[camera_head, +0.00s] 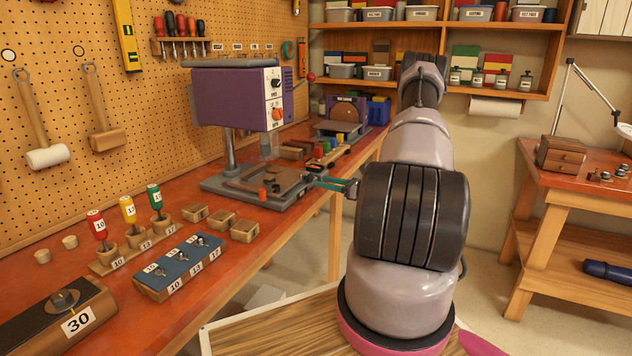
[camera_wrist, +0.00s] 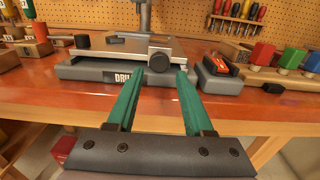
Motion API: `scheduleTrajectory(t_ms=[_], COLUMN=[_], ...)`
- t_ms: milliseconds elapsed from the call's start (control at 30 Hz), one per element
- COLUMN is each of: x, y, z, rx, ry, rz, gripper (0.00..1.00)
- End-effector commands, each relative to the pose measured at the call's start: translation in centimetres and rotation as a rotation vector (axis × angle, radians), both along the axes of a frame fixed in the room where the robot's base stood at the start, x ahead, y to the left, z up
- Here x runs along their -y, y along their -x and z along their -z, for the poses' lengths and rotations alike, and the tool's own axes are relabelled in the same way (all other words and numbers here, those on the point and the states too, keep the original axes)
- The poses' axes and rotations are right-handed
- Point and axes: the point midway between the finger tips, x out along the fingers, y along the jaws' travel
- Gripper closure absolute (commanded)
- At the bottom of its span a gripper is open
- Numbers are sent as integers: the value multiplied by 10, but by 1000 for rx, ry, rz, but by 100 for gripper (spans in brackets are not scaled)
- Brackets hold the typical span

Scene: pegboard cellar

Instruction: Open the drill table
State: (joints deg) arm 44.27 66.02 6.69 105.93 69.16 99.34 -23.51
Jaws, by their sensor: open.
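The drill press has a purple head (camera_head: 235,97) and a grey base (camera_head: 228,186). The drill table (camera_head: 262,183) is a low grey-brown plate on that base, under the head. The base front (camera_wrist: 90,71) carries a partly covered "DRILL" label. My gripper (camera_head: 328,183) is at the right side of the drill table in the head view. Its green fingers (camera_wrist: 160,76) are apart and empty, pointing toward the knob. I cannot tell whether they touch anything.
A red-orange bench top (camera_head: 150,231) runs along the pegboard wall. A dark grey tray with a red item (camera_wrist: 218,72) sits close right of my gripper. Coloured blocks (camera_wrist: 290,55) stand farther right. Labelled holders (camera_head: 180,267) stand at the near left.

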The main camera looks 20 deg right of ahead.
Motion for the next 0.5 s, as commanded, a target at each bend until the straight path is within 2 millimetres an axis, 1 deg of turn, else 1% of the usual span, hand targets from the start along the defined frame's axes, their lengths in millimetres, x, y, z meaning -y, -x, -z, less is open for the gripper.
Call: scheduleTrajectory(t_ms=[33,100,200,300,500], x=[-7,-14,-20,-24,-26], y=[-7,-16,-25,-31,-33], z=[0,0,0,0,0], rx=[0,-1,1,-1,-1], ry=[0,1,1,1,1], rz=[-3,-3,-1,-1,0], gripper=[48,48,48,48,48])
